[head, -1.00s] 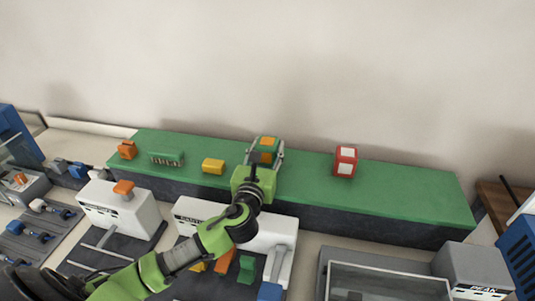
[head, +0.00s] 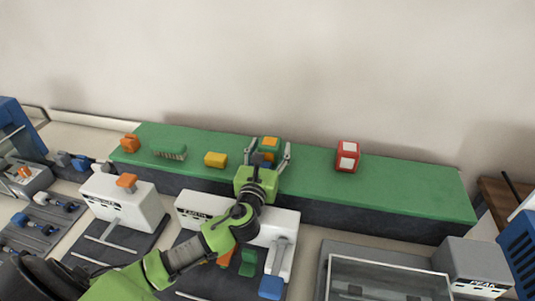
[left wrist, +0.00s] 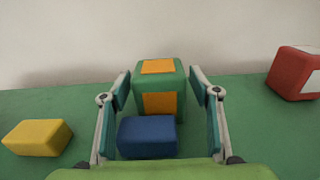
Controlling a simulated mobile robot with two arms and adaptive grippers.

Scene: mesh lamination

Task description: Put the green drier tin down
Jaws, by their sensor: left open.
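The green drier tin (head: 270,143), with orange patches on its top and front, stands upright on the green shelf top (head: 400,190). It also shows in the left wrist view (left wrist: 171,79). My left gripper (head: 269,152) is open, with its fingers (left wrist: 160,88) on either side of the tin and gaps between them and it. A blue block (left wrist: 147,136) lies between the fingers, in front of the tin. My right gripper is not in view.
A red and white tin (head: 347,156) stands to the right and a yellow block (head: 215,159) lies to the left. A green brush-like piece (head: 170,151) and an orange piece (head: 130,143) are further left. White machines (head: 122,203) stand in front.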

